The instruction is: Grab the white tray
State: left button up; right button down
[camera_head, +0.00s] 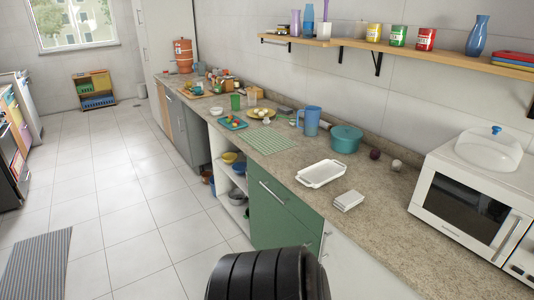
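The white tray (321,181) is a shallow rectangular dish with small handles at its ends. It lies flat on the stone counter near the front edge, above the green cabinet, and looks empty. A small white folded or stacked item (348,200) lies close to its right, apart from it. Neither of my grippers shows in the head view. A dark ribbed rounded shape, which may be part of my own body, fills the bottom middle of the picture, below and in front of the tray.
Behind the tray stand a teal pot (345,139) and a blue pitcher (311,120). A green checked cloth (264,140) lies to its left. A microwave (473,205) stands at the right. A wooden shelf (400,52) hangs above. The counter right of the tray is mostly clear.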

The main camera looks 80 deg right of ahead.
aim_at(320, 174)
jog(key=l+z, duration=0.2)
jog(key=z, duration=2.15)
jog(key=k+j+z, duration=0.1)
jog(key=z, duration=0.7)
